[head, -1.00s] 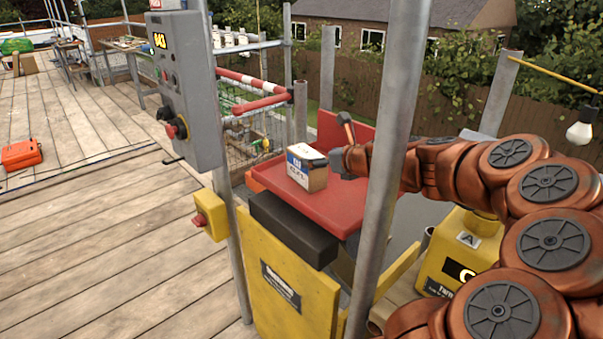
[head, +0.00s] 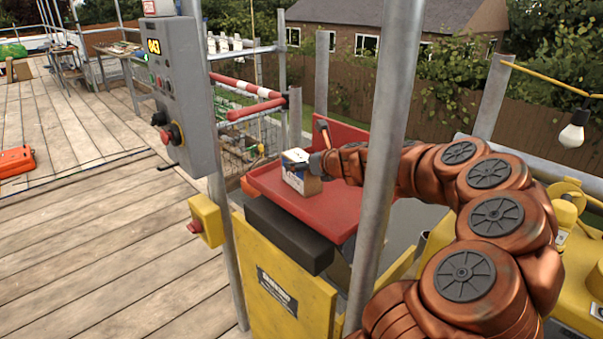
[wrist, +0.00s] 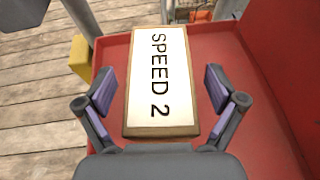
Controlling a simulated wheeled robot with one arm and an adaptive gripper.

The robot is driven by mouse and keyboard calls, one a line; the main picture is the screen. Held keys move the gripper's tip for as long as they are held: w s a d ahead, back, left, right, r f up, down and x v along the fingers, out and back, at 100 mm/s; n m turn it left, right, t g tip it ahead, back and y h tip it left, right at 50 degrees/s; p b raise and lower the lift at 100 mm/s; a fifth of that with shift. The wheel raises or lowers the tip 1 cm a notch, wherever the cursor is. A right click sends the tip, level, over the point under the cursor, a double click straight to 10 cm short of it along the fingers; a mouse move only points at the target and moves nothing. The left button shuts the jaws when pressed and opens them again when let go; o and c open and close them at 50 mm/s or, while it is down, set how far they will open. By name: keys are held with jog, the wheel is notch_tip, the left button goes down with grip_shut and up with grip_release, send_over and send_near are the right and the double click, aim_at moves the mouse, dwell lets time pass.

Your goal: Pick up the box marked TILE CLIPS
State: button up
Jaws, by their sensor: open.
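A brown cardboard box (head: 296,183) with a white and blue label stands on the red tray (head: 325,208). In the wrist view the top of the box (wrist: 160,82) has a white label reading SPEED 2. The words TILE CLIPS are not readable in either view. My gripper (wrist: 160,88) is open, with one finger on each side of the box and a gap visible on both sides. In the head view my gripper (head: 316,163) is at the box's upper right and partly covers it.
A grey scaffold pole (head: 385,150) stands in front of the tray, between it and the camera. A grey control box (head: 180,90) hangs at the left. The tray has a raised red back panel (head: 345,138). Wooden decking (head: 90,240) lies to the left.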

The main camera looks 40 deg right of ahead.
grip_shut()
dwell(0.8)
